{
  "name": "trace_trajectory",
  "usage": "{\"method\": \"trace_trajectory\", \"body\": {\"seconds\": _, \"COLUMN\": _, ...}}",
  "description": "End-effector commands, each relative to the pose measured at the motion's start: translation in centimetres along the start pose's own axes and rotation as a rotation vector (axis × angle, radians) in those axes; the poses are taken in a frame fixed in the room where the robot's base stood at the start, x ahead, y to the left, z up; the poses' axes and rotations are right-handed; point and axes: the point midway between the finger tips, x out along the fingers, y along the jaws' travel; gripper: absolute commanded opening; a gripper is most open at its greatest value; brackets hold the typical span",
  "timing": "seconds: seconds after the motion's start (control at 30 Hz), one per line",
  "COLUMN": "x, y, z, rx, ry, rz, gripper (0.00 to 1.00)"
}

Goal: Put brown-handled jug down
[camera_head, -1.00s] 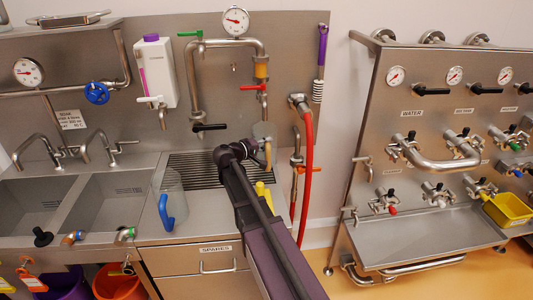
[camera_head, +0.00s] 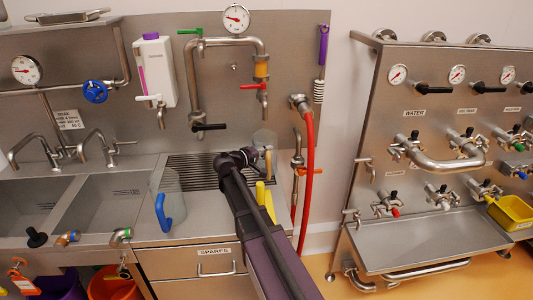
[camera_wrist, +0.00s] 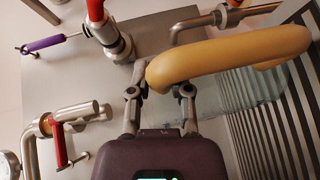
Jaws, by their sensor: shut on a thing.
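The brown-handled jug (camera_head: 265,138) is clear, with a tan-brown handle (camera_wrist: 235,55). It is at the right end of the slatted drain grate (camera_head: 200,172) in the head view, partly hidden behind my arm. My gripper (camera_head: 257,157) is shut on its handle; in the wrist view both fingers (camera_wrist: 160,88) meet the handle's underside. The clear body (camera_wrist: 240,95) shows behind the handle, over or beside the grate slats (camera_wrist: 285,115). I cannot tell whether the jug's base touches the surface.
A blue-handled clear jug (camera_head: 168,200) stands left of the grate. A yellow object (camera_head: 264,197) is right of my arm. A tap with a red lever (camera_head: 254,87) hangs above the jug, and a red hose (camera_head: 309,170) runs down at the right. Sinks (camera_head: 105,205) lie left.

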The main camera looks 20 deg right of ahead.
Motion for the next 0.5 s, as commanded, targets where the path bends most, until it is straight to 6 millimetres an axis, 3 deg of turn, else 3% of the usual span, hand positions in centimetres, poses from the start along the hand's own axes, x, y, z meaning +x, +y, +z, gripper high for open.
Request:
{"method": "trace_trajectory", "body": {"seconds": 0.07, "x": 0.07, "y": -0.31, "z": 0.04, "rx": 0.000, "ry": 0.000, "rz": 0.001, "gripper": 0.00}}
{"method": "trace_trajectory", "body": {"seconds": 0.1, "x": 0.05, "y": -0.18, "z": 0.03, "rx": 0.000, "ry": 0.000, "rz": 0.000, "gripper": 0.38}}
{"method": "trace_trajectory", "body": {"seconds": 0.2, "x": 0.05, "y": -0.16, "z": 0.03, "rx": 0.000, "ry": 0.000, "rz": 0.000, "gripper": 0.61}}
{"method": "trace_trajectory", "body": {"seconds": 0.5, "x": 0.07, "y": -0.15, "z": 0.04, "rx": 0.000, "ry": -0.001, "rz": 0.000, "gripper": 0.61}}
